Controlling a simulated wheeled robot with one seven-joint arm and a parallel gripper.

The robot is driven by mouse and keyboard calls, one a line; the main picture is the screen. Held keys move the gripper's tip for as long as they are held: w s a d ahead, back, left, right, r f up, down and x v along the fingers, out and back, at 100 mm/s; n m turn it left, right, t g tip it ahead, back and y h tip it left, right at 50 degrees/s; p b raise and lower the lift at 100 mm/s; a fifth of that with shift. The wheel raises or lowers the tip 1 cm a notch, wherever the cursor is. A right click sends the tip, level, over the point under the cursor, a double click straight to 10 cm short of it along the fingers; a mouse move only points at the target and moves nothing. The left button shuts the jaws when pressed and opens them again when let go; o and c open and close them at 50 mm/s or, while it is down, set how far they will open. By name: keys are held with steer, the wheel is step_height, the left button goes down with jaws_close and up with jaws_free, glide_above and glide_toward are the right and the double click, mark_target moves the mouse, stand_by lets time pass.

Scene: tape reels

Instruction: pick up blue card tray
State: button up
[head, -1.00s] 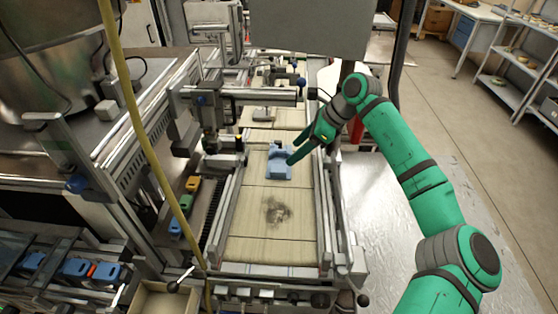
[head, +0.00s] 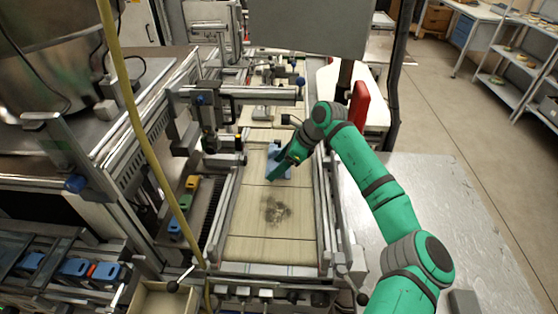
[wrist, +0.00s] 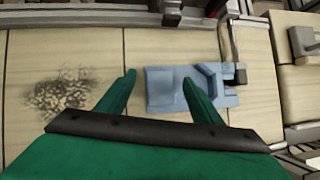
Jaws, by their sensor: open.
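The blue card tray (head: 273,152) lies on the pale conveyor belt, partly hidden behind my gripper (head: 277,171) in the head view. In the wrist view the tray (wrist: 161,94) is a light blue block with a raised, notched part on its right. My gripper (wrist: 159,78) is open with nothing held. Its left finger shows just left of the tray over bare belt. Its right finger overlaps the tray's middle in the picture. I cannot tell how high the fingertips are above it.
The belt (head: 248,220) has a dark smudge (head: 277,211) and metal rails along both sides. A metal cross-arm mechanism (head: 245,95) stands beyond the tray. A yellow cable (head: 140,130) hangs at the left. Small coloured blocks (head: 187,203) sit in a side channel left of the belt.

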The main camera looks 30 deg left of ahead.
steer(key=shift+a+f, duration=0.15)
steer(key=shift+c, duration=0.3)
steer(key=c, duration=1.2)
steer(key=shift+w, duration=0.1)
steer(key=shift+r, duration=0.75)
steer(key=s+d+r, duration=0.1)
steer(key=r, duration=0.1)
steer(key=s+r, duration=0.2)
steer(key=r, duration=0.1)
steer(key=s+d+r, duration=0.1)
steer(key=r, duration=0.1)
steer(key=shift+s+d+r, duration=0.3)
steer(key=shift+d+r, duration=0.05)
steer(key=shift+r, duration=0.05)
steer(key=shift+c, duration=0.4)
steer(key=s+d+r, duration=0.3)
steer(key=s+d, duration=0.1)
steer(key=s, duration=0.4)
steer(key=shift+r, duration=0.35)
